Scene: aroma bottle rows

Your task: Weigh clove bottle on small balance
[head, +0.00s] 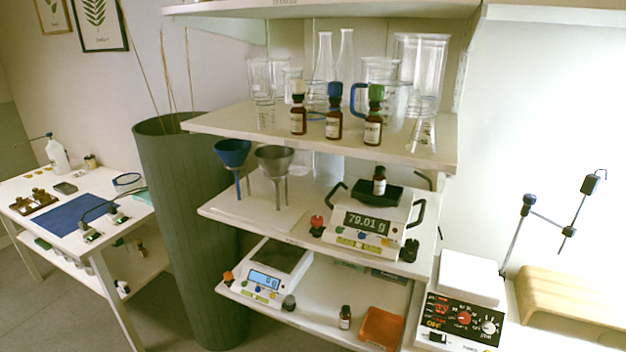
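One balance (385,222) on the middle shelf has a dark pan (362,191) and a lit display reading about 79.01 g. A brown bottle with a black cap (379,182) stands upright on that pan. A second balance (262,283) with a blue display and an empty-looking flat pan (281,254) is on the lower shelf. Brown bottles with white (298,117), blue (333,122) and green (373,128) caps stand on the upper shelf. Another small brown bottle (345,318) stands on the lower shelf. Labels are too small to tell which is clove. Neither gripper is in view.
Glass beakers and flasks (322,70) crowd behind the upper bottles. A blue funnel (232,153) and a grey funnel (274,162) stand at the middle shelf's left. An orange tray (381,327) is on the lower shelf. A tall green planter (190,230) stands left of the shelves.

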